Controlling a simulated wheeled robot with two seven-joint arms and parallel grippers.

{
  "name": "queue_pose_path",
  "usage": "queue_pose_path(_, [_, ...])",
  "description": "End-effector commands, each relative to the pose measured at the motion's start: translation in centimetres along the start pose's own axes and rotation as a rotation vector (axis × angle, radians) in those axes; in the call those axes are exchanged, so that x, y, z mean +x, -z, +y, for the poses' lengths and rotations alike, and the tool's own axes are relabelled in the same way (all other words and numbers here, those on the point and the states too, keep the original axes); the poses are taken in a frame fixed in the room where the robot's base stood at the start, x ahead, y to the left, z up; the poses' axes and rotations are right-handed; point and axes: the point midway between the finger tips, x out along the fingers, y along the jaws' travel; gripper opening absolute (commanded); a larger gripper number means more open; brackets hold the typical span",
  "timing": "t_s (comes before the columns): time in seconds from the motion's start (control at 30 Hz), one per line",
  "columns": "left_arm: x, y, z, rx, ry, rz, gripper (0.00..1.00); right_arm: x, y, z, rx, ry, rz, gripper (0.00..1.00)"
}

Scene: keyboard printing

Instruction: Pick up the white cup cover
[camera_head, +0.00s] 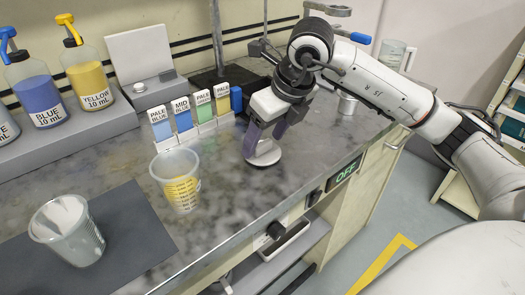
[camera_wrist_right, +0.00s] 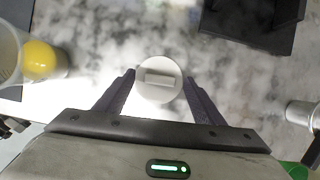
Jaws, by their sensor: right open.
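The white cup cover (camera_head: 263,155) lies on the grey marbled counter near its front edge. In the right wrist view it is a round white disc (camera_wrist_right: 158,96) with a raised rectangular grip on top. My right gripper (camera_head: 265,137) points down just above the cover. Its purple-grey fingers are open, and in the right wrist view the fingertips (camera_wrist_right: 159,78) stand on either side of the cover. I cannot tell whether they touch it. My left gripper is not in view.
A clear cup with yellow contents (camera_head: 181,190) stands left of the cover. An empty clear cup (camera_head: 75,238) stands on a dark mat (camera_head: 147,222). Color sample cards (camera_head: 182,117) stand behind, with blue and yellow bottles (camera_head: 88,84) at the far left. A metal cup (camera_head: 347,106) stands to the right.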

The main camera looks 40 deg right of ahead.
Motion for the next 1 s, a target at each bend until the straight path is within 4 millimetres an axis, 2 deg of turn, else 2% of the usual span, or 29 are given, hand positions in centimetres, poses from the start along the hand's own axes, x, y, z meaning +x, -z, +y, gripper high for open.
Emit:
queue_pose_path(0.27, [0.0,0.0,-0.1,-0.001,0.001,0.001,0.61,0.3,0.0,0.0,0.000,0.000,-0.002,0.62])
queue_pose_path(0.5, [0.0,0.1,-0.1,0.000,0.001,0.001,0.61,0.3,0.0,0.0,0.000,0.000,-0.002,0.22])
queue_pose_path(0.53, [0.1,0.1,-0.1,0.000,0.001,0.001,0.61,0.3,0.0,0.0,0.000,0.000,-0.002,0.19])
queue_pose_path(0.8, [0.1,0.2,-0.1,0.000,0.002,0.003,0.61,0.0,-0.2,0.0,0.000,0.000,-0.003,0.19])
queue_pose_path(0.87, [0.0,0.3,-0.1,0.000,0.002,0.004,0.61,-0.5,-0.4,0.0,0.001,0.000,-0.003,0.19])
queue_pose_path(1.0, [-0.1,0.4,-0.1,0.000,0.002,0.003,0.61,-2.9,-1.5,0.0,0.001,0.000,-0.008,0.19])
